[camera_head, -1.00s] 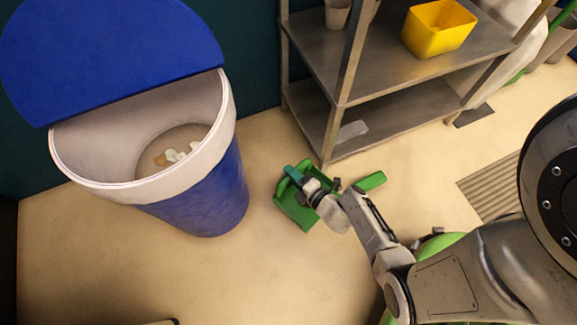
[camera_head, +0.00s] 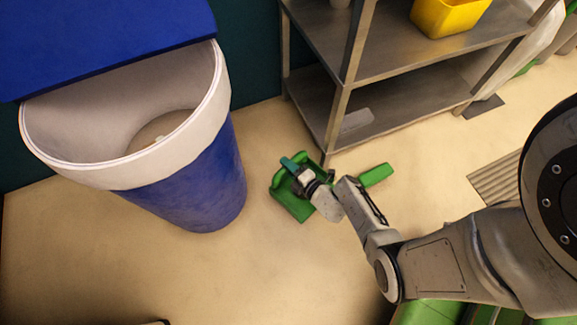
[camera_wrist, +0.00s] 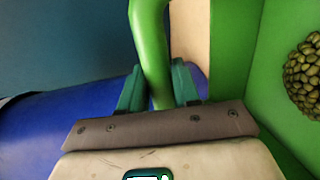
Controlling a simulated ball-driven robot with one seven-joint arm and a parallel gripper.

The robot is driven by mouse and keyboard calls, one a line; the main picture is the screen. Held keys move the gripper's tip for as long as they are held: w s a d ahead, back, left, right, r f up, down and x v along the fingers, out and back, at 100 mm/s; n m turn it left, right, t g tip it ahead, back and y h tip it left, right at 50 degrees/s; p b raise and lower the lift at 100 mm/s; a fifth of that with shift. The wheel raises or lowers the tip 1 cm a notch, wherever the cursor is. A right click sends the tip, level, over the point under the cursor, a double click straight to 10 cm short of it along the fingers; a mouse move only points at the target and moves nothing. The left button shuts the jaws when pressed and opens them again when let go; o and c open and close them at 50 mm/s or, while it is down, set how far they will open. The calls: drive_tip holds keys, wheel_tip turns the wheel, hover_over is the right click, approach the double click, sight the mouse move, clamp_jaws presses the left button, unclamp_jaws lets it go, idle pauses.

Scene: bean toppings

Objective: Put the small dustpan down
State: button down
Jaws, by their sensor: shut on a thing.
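The small green dustpan (camera_head: 290,203) is below my gripper (camera_head: 291,166) in the head view, right of the bin. In the wrist view, my gripper (camera_wrist: 158,88) has its teal fingers shut on a curved green bar, the dustpan's handle (camera_wrist: 149,40). The dustpan's green wall (camera_wrist: 228,65) fills the right side there. A heap of greenish beans (camera_wrist: 303,72) shows against the green at the right edge. My wrist hides part of the dustpan in the head view. I cannot tell whether the dustpan touches the floor.
A large blue bin (camera_head: 190,180) with a white rim stands left of the dustpan. A metal shelf (camera_head: 400,108) with a yellow tub (camera_head: 448,15) stands behind. A green piece (camera_head: 376,174) shows right of my wrist. The floor (camera_head: 250,275) in front is clear.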

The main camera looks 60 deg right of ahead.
drive_tip(key=c, duration=0.8)
unclamp_jaws()
drive_tip(key=p+v, duration=0.5)
drive_tip(key=v, duration=0.7)
drive_tip(key=a+r+n+g+y, duration=0.35)
drive_tip(key=a+n+y, duration=0.35)
drive_tip(key=n, duration=1)
drive_tip(key=a+r+n+g+y, duration=0.3)
drive_tip(key=a+n+g+y, duration=0.3)
drive_tip(key=n, duration=1)
drive_tip(key=s+d+r+n+g+h, duration=0.2)
drive_tip(key=r+n+h, duration=0.2)
drive_tip(key=r+n, duration=0.4)
drive_tip(key=s+d+r+n+g+h, duration=0.2)
drive_tip(key=r+n+h, duration=0.3)
drive_tip(key=n, duration=1)
wheel_tip(320, 180, up, 3)
drive_tip(key=shift+d+g, duration=0.35)
drive_tip(key=shift+d, duration=0.5)
